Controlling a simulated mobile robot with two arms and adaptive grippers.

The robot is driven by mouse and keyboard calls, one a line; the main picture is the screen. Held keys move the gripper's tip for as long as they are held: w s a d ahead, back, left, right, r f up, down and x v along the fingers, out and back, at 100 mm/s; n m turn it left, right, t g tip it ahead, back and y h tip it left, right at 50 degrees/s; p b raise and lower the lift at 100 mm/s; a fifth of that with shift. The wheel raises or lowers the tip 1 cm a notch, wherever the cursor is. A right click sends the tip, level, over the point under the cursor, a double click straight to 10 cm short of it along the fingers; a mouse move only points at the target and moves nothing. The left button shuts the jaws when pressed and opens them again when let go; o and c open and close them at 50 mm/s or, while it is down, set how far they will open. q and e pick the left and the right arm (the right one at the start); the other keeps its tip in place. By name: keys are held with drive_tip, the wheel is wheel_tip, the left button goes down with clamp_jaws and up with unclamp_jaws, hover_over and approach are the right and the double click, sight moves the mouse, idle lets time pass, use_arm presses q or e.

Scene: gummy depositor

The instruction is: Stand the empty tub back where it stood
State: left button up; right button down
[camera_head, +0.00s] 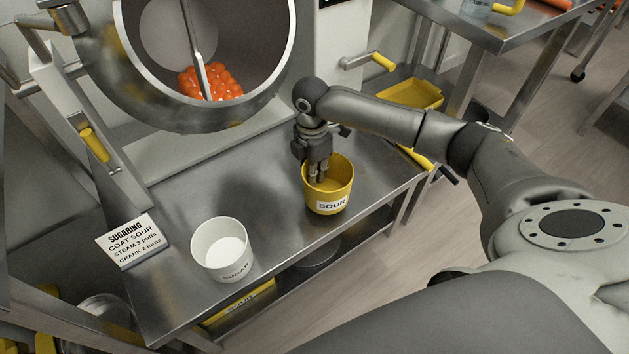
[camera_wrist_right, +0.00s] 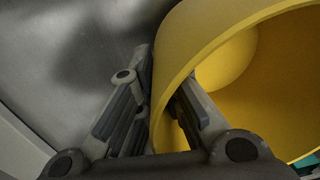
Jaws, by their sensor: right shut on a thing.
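A yellow tub labelled SOUR (camera_head: 342,186) is upright at the right part of the steel table, and its inside looks empty. I cannot tell whether its base touches the table. My right gripper (camera_head: 318,178) is shut on the tub's rear rim wall, one finger inside and one outside. The right wrist view shows the yellow wall (camera_wrist_right: 172,75) between the fingers (camera_wrist_right: 160,110). My left gripper is not in view.
A white SUGAR tub (camera_head: 222,243) stands on the steel table (camera_head: 275,225) left of the yellow one. A sign card (camera_head: 133,241) lies further left. A drum (camera_head: 190,120) with orange gummies (camera_head: 212,82) is behind. Table space between the tubs is clear.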

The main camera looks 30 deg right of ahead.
wheel_tip(320, 180, down, 2)
drive_tip(key=shift+w+f+b, duration=0.1)
drive_tip(key=shift+f+b, duration=0.1)
drive_tip(key=shift+b, duration=0.1)
drive_tip(key=shift+d+f, duration=0.1)
drive_tip(key=shift+f, duration=0.35)
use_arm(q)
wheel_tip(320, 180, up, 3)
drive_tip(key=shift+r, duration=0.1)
use_arm(e)
drive_tip(key=shift+f, duration=0.1)
drive_tip(key=c, duration=1.6)
unclamp_jaws()
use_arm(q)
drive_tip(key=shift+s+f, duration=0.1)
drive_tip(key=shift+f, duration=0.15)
